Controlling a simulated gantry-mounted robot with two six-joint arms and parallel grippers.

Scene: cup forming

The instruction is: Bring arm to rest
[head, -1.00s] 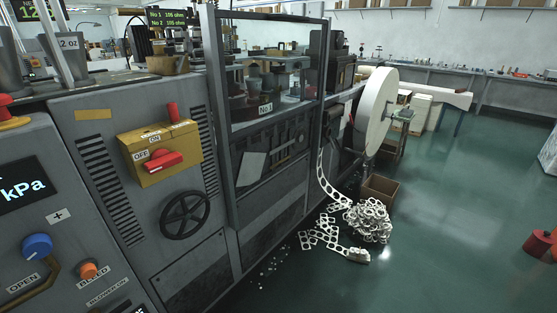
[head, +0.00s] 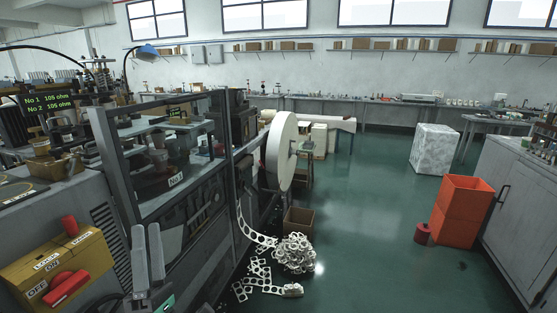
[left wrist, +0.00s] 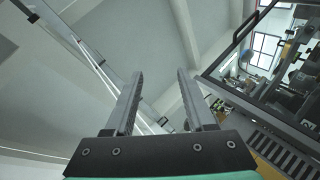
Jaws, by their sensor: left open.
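My left gripper (head: 147,232) stands at the bottom left of the head view, with its two grey fingers pointing up and apart. It is open and nothing shows between the fingers. It is in front of the grey machine (head: 70,210), to the right of the yellow switch box (head: 30,275) with red knobs. In the left wrist view the open gripper (left wrist: 160,75) points up towards the ceiling, with part of the machine's framed window at the right. My right gripper is not in view.
A big white reel (head: 282,150) stands at the machine's far end. White punched scrap (head: 295,253) lies on the floor by a cardboard box (head: 299,221). An orange bin (head: 462,210) and a grey cabinet (head: 520,215) stand at right.

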